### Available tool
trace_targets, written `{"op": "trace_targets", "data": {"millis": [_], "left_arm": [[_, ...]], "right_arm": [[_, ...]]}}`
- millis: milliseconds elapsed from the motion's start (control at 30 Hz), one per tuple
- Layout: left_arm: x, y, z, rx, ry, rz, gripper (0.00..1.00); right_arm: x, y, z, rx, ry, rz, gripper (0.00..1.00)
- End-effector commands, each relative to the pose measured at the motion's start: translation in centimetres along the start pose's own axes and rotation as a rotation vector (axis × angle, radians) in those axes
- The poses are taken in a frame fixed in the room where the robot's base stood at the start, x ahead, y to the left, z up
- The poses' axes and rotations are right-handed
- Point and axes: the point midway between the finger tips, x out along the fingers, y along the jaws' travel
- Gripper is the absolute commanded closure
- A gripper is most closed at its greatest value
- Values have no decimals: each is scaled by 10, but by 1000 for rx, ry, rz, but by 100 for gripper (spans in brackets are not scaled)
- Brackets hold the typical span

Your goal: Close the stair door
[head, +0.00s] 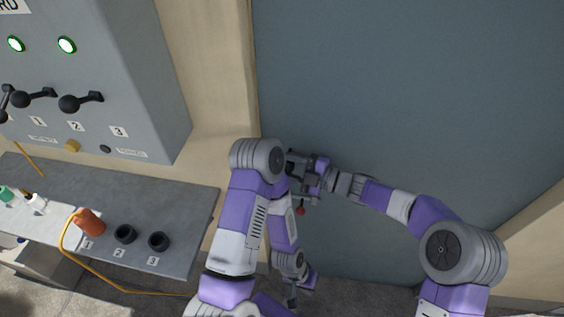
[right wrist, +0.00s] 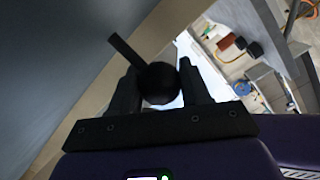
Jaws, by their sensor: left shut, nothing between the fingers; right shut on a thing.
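The stair door (head: 400,100) is a large plain blue-grey panel filling the middle and right of the head view, beside a beige wall. I cannot tell whether a narrow gap stays at its edge. Its black handle (right wrist: 158,83), a round knob with a flat bar, shows in the right wrist view between the fingers of my right gripper (right wrist: 160,88), which is shut on it. In the head view my right gripper (head: 306,174) is at the door's left side, partly hidden by my left arm. My left gripper (head: 291,298) hangs low before the door, shut and empty.
A grey control box (head: 100,70) with green lamps and black levers is on the left wall. Below it a grey bench (head: 185,200) carries an orange plug (head: 88,222), black sockets (head: 125,234) and a yellow cable (head: 68,240). A small red ball (head: 300,211) shows below my right gripper.

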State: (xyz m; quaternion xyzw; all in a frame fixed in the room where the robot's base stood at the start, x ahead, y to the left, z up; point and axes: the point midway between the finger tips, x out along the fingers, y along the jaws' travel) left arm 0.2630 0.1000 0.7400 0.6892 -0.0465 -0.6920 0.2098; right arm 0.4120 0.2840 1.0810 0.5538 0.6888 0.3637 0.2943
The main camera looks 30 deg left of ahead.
Motion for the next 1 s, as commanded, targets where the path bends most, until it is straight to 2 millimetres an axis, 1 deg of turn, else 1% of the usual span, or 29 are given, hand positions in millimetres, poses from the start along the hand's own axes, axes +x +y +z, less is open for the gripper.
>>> {"op": "trace_targets", "data": {"millis": [33, 367, 400, 467, 500, 533, 800, 867, 1000], "left_arm": [[0, 0, 0, 0, 0, 0, 100], [0, 0, 0, 0, 0, 0, 100], [0, 0, 0, 0, 0, 0, 100], [0, 0, 0, 0, 0, 0, 100], [0, 0, 0, 0, 0, 0, 100], [0, 0, 0, 1, 0, 0, 100], [0, 0, 0, 0, 0, 0, 100], [0, 0, 0, 0, 0, 0, 100], [0, 0, 0, 0, 0, 0, 100]], "right_arm": [[1, -6, -6, 4, 23, -13, 100], [0, -8, -6, 7, 24, -17, 100], [0, -8, -6, 7, 24, -17, 49], [0, -8, -6, 6, 24, -17, 40], [0, -8, -6, 6, 23, -17, 33], [1, -8, -6, 6, 23, -17, 30], [-1, -6, -4, 5, 18, -14, 30], [-6, -6, -4, 4, 16, -12, 30], [-30, -5, -4, 5, 14, -11, 30]]}}
